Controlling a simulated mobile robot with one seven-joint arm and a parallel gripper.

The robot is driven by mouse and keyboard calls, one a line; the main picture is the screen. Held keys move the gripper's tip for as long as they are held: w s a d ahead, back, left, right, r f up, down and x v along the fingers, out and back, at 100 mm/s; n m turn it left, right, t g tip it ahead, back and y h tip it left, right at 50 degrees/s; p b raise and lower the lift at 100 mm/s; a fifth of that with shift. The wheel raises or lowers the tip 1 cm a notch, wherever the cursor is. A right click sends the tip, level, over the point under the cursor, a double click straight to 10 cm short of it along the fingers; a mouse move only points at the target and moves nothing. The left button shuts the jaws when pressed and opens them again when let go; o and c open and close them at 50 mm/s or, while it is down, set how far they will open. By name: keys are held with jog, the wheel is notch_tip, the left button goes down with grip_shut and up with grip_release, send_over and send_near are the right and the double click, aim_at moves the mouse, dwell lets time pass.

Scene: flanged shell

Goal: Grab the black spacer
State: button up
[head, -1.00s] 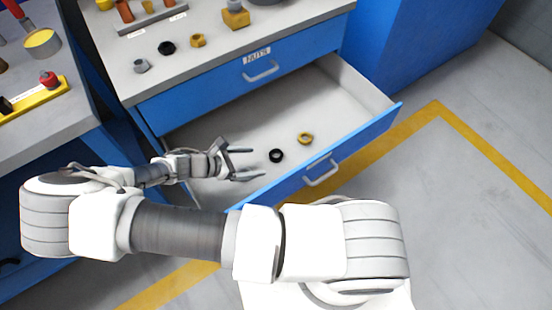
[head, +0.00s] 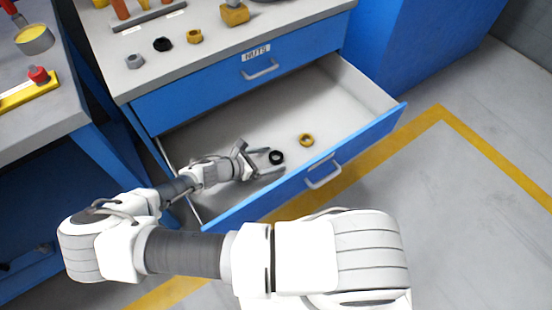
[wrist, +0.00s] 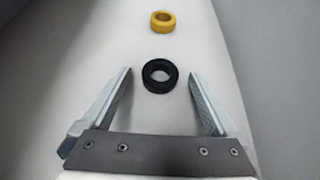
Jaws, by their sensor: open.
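The black spacer (head: 276,157) is a small black ring lying flat on the floor of the open drawer. In the wrist view the black spacer (wrist: 159,76) lies centred just ahead of the fingertips, roughly level with them. My gripper (head: 270,162) is inside the drawer, low and close to the ring. In the wrist view my gripper (wrist: 161,82) is open, with one finger to each side of the ring and a clear gap on both sides. I cannot tell whether the fingers touch the drawer floor.
A yellow ring (head: 306,140) lies farther right in the drawer; it also shows beyond the black spacer in the wrist view (wrist: 162,21). The blue drawer front (head: 240,208) stands close to my gripper. Several nuts, including a black one (head: 162,44), sit on the cabinet top.

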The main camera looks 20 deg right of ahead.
grip_shut()
dwell(0.5)
